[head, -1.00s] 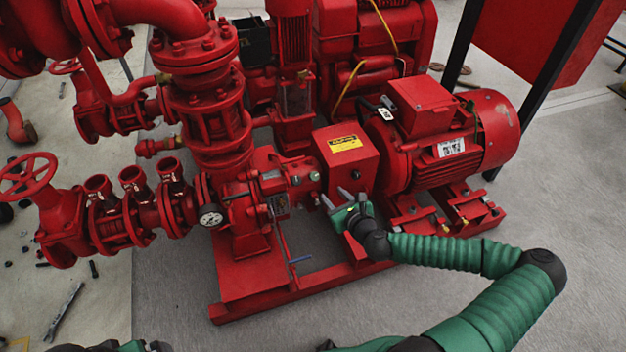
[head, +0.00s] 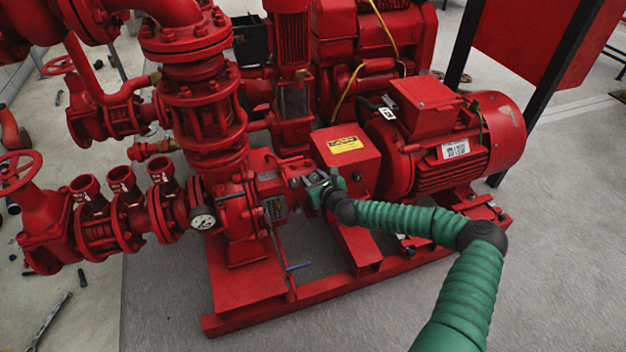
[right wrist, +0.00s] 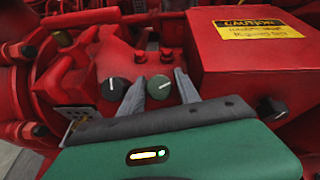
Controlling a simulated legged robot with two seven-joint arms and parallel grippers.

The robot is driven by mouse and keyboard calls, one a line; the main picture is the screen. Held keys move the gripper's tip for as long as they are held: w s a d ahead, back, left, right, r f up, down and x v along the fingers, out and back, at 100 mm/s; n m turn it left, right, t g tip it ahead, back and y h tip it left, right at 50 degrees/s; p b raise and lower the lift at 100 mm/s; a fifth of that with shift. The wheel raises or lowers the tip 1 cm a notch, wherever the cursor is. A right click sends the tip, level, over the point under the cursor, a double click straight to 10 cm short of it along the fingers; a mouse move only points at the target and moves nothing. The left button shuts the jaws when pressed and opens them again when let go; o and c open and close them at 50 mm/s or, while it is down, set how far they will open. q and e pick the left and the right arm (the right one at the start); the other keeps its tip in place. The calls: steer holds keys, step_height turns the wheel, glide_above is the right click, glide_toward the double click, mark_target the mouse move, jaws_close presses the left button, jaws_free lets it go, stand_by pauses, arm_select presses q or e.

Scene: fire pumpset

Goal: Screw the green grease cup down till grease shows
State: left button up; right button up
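The green grease cup (right wrist: 159,87) is a dark green round cap with a white mark, on the red pump's bearing housing. A black cap (right wrist: 114,88) with a similar white mark sits just left of it. My right gripper (right wrist: 159,92) is open, with one finger on each side of the green cup and gaps visible between; the left finger lies between the two caps. In the head view my right gripper (head: 312,181) is at the housing and hides the cup. No grease can be made out. My left gripper is not in view.
A red guard box (head: 343,155) with a yellow caution label stands close right of the gripper, the red motor (head: 450,145) beyond it. A pressure gauge (head: 203,219) and valves are to the left. A blue-tipped rod (head: 298,267) sticks out below.

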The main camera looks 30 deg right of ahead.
jaws_close()
steer(key=shift+m, duration=0.3)
steer(key=m+h+p, duration=0.1)
steer(key=m+p, duration=0.1)
steer(key=m, duration=0.1)
steer(key=m+g+h+p, duration=0.1)
steer(key=m+h+p, duration=0.1)
steer(key=m, duration=0.2)
steer(key=shift+r, duration=0.15)
steer(key=m+g+h+p, duration=0.1)
steer(key=m+p, duration=0.1)
steer(key=m, duration=0.2)
steer(key=shift+p, duration=0.35)
steer(key=shift+s+d+m+g+h+p, duration=0.1)
steer(key=shift+m+g+h+p, duration=0.5)
steer(key=shift+m, duration=0.9)
steer(key=shift+f+y+p, duration=0.25)
steer(key=shift+y+p, duration=0.05)
jaws_free()
